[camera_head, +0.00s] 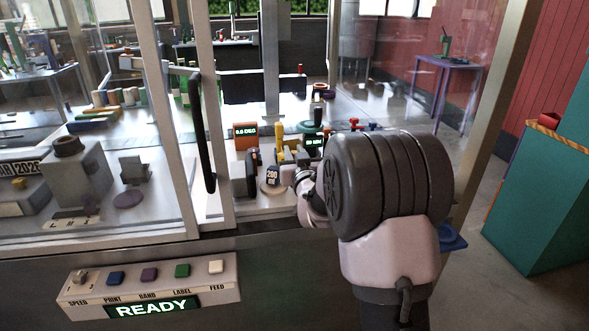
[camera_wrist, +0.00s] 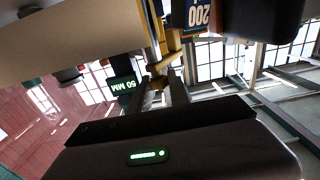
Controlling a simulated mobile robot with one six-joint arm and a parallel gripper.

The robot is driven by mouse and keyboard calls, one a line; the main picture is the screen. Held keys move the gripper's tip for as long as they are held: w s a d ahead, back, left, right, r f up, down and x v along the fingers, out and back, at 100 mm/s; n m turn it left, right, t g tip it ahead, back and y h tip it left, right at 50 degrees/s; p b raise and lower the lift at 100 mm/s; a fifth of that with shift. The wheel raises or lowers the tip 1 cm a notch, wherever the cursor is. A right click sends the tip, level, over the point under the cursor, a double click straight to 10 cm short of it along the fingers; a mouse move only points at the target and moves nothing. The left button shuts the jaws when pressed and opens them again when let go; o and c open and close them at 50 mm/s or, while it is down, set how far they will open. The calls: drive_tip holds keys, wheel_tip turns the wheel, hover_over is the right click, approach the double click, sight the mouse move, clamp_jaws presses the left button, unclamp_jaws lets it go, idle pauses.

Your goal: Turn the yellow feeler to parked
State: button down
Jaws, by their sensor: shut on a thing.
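The yellow feeler (camera_wrist: 168,46) shows in the wrist view as a thin yellow bar with a crosspiece, running down to between my fingertips. My gripper (camera_wrist: 166,92) has its dark fingers closed around the lower yellow end. In the head view yellow parts (camera_head: 281,143) stand on the machine behind the open gap of the glass enclosure. I cannot read the feeler's exact angle.
An orange box reading 0.0 DEG (camera_head: 245,131) and a "200 ml" tag (camera_head: 272,176) stand close by. A 50 MM display (camera_wrist: 124,87) is beside my fingers. The door frame with a black handle (camera_head: 207,135) stands left of my arm. A button panel (camera_head: 150,283) reads READY.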

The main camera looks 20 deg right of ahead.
drive_tip(key=m+g+h, duration=0.1)
drive_tip(key=h, duration=0.1)
drive_tip(key=m+g+h+b, duration=0.1)
drive_tip(key=m+h, duration=0.1)
drive_tip(key=h, duration=0.1)
drive_tip(key=shift+w+a+f+m, duration=0.1)
drive_tip(key=shift+a+m, duration=0.05)
drive_tip(key=shift+m, duration=0.15)
drive_tip(key=shift+m+g+h+p, duration=0.6)
drive_tip(key=shift+m+g+h, duration=1.2)
drive_tip(key=shift+h, duration=0.5)
drive_tip(key=shift+r, duration=0.2)
drive_tip(key=c, duration=1.2)
unclamp_jaws()
drive_tip(key=p+v, duration=0.2)
drive_tip(key=v, duration=1)
drive_tip(key=shift+p, duration=0.3)
drive_tip(key=shift+f, duration=0.1)
